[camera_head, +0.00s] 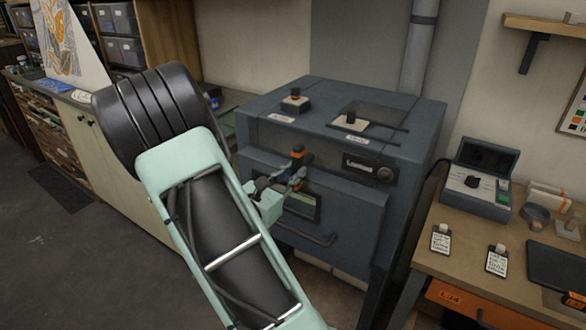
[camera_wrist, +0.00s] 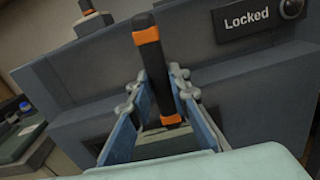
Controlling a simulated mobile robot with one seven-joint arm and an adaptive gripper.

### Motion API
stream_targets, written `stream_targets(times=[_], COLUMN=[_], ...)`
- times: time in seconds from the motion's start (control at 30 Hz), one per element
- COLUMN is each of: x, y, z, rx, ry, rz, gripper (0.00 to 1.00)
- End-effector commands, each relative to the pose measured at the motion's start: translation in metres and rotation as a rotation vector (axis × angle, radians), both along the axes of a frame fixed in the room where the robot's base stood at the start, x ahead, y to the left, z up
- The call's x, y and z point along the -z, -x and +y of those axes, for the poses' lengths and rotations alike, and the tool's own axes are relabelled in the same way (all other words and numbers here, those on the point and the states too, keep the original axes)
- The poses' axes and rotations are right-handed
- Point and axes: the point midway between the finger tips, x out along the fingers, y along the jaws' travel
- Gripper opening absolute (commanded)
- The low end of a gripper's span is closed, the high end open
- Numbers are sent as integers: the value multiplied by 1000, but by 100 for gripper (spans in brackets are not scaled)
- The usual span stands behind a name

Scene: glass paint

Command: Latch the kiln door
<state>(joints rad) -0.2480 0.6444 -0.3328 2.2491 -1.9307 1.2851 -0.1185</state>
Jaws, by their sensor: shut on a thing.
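The kiln (camera_head: 411,160) is a dark blue-grey box with a front door (camera_head: 340,222), which looks closed and has a small window and a bar handle. The latch handle (camera_head: 297,152) is black with orange bands and stands up at the door's upper front. It also shows in the wrist view (camera_wrist: 148,60), leaning slightly. My gripper (camera_head: 298,172) is shut on the latch handle, with a finger on either side of its lower part in the wrist view (camera_wrist: 155,90). The handle's base is partly hidden. A sign on the kiln (camera_wrist: 247,20) reads "Locked".
A round knob (camera_head: 385,175) sits beside the sign. Two small switches (camera_head: 295,102) (camera_head: 351,118) are on the kiln's top. A wooden table (camera_head: 465,225) with a grey box device (camera_head: 477,185) and tags stands at the right. Open floor (camera_head: 60,260) lies at the left.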

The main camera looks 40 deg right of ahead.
Motion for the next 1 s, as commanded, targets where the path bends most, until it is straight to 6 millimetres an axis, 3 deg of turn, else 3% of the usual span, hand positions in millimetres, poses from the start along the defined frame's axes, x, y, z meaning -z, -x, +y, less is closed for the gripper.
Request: stream_targets(times=[0.7,0.73,0.8,0.9,1.0], x=[1,1,1,1,0], y=[0,0,0,0,0], z=[0,0,0,0,0], rx=[-1,-1,-1,-1,-1], ry=[30,30,30,30,29], rz=[76,76,75,74,73], gripper=[0,18,26,35,35])
